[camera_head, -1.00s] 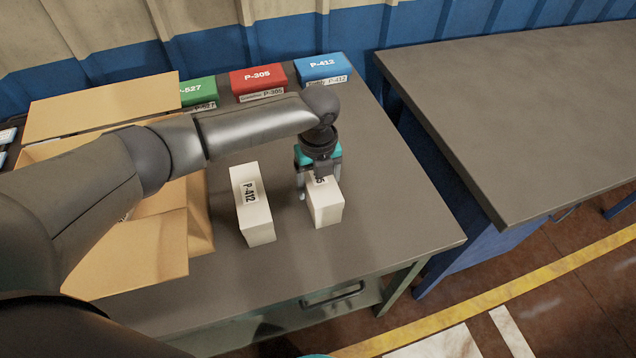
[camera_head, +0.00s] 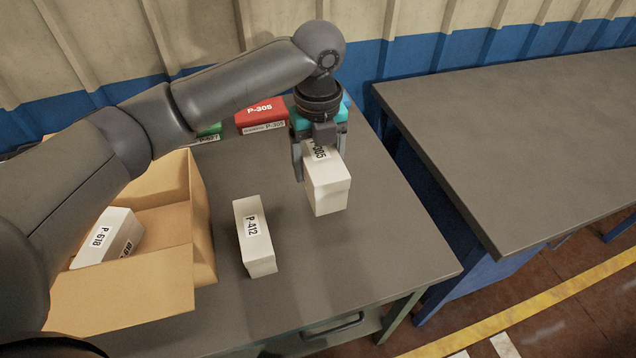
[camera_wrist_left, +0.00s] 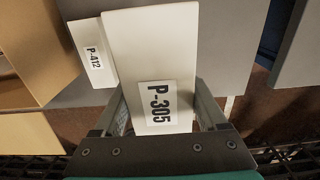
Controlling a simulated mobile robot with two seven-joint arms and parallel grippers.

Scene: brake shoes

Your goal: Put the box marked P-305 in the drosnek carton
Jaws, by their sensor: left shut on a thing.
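The white box marked P-305 (camera_head: 328,187) is between the fingers of my left gripper (camera_head: 318,172), which is shut on it and appears to hold it above the table. Its P-305 label shows in the left wrist view (camera_wrist_left: 152,75), with a finger on either side. The open cardboard carton (camera_head: 203,222) stands at the left of the table with its flaps spread. A white box marked P-618 (camera_head: 106,237) lies inside it, with another label partly seen beside it. No carton name is readable. My right gripper is not in view.
A white box marked P-412 (camera_head: 254,236) stands on the table (camera_head: 330,265) between the carton and the held box. A red P-305 box (camera_head: 262,115) and a partly hidden green box (camera_head: 208,133) stand at the back. A second table (camera_head: 520,130) is at right.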

